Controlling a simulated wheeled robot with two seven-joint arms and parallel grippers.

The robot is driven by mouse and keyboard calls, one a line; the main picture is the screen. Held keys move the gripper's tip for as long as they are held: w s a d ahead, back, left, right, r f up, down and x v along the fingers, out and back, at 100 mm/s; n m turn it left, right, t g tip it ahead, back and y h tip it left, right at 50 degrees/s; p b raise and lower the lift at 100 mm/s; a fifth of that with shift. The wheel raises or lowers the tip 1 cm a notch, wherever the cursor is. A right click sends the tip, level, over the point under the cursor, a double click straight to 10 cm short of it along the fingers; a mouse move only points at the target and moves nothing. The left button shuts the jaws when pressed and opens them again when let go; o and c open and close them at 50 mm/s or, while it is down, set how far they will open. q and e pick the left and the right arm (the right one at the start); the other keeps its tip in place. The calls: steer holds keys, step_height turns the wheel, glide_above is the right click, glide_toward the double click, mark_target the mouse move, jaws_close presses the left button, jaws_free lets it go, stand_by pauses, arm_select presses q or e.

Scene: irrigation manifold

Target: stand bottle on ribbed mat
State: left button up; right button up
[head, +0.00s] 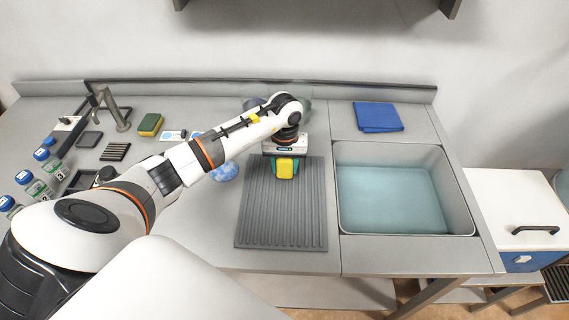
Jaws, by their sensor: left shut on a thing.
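My left gripper (285,173) is over the back part of the grey ribbed mat (283,225), pointing down. It is shut on a yellow thing (285,169) with teal showing at its sides. The gripper body hides its upper part, so I cannot tell for sure that it is the bottle, or whether its base touches the mat. The mat lies flat on the counter, left of the sink, and its front part is bare. Several clear bottles with blue caps (36,187) stand at the far left. My right gripper is not in view.
A sink basin (455,190) with bluish water is right of the mat, with a folded blue cloth (378,117) behind it. A blue-and-white round thing (226,171) sits left of the mat. A sponge (150,125) and tap (115,110) are at the back left.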

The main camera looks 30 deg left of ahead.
arm_select(q)
steer(key=shift+f, duration=0.4)
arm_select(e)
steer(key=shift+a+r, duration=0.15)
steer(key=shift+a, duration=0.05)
arm_select(q)
steer(key=shift+f, duration=0.1)
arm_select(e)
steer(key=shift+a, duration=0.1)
arm_select(q)
steer(key=shift+f, duration=0.15)
steer(key=o, duration=1)
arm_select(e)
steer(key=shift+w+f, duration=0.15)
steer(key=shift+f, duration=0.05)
